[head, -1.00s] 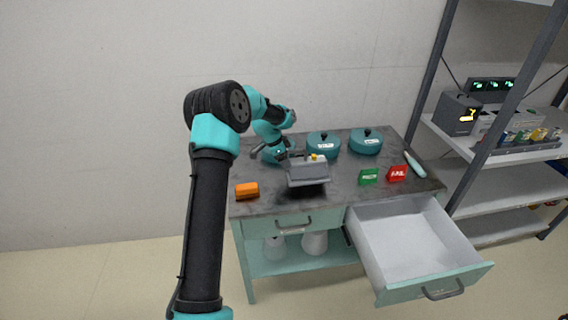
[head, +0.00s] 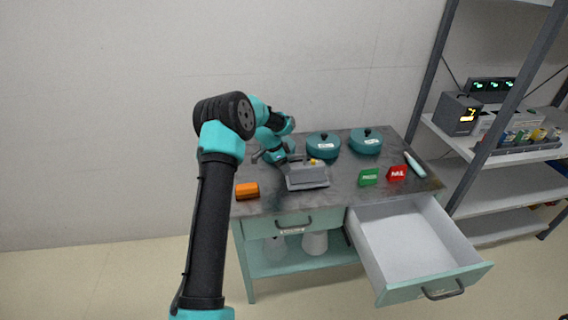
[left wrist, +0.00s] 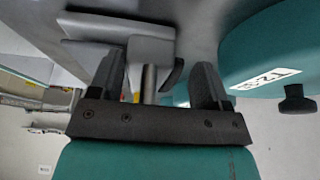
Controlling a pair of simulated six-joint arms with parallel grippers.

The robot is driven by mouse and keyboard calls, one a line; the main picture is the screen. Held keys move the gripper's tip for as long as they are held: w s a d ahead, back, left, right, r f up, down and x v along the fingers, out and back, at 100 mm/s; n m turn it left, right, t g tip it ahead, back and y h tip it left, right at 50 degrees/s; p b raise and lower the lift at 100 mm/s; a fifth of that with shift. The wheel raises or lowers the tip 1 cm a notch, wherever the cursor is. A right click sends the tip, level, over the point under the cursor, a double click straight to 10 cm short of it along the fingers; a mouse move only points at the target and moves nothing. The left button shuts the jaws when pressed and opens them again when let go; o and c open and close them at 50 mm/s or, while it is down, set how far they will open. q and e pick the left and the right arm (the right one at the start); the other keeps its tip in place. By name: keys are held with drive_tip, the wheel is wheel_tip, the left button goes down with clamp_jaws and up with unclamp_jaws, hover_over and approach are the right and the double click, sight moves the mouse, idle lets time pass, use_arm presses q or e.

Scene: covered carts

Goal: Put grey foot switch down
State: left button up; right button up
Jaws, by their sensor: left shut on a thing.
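The grey foot switch (head: 307,178) sits level at the worktop surface, in the middle of the cart top (head: 335,200). It has a small yellow part on top. My left gripper (head: 291,160) reaches in from behind and left and is shut on the switch's back end. In the left wrist view the grey switch (left wrist: 118,28) lies beyond the fingers, with a metal rod-like part between the jaws (left wrist: 160,65). The exact contact of the fingertips is hard to see. My right gripper is out of view.
An orange block (head: 247,190) lies to the left. Two teal lidded pots (head: 323,146) (head: 366,142) stand behind. Green (head: 368,177) and red (head: 397,173) signs stand to the right. An open, empty drawer (head: 415,245) juts out in front. A shelf rack (head: 500,150) stands at right.

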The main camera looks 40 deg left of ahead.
use_arm(q)
drive_tip(key=o, duration=1.3)
drive_tip(key=v, duration=1.2)
drive_tip(key=shift+r, duration=0.15)
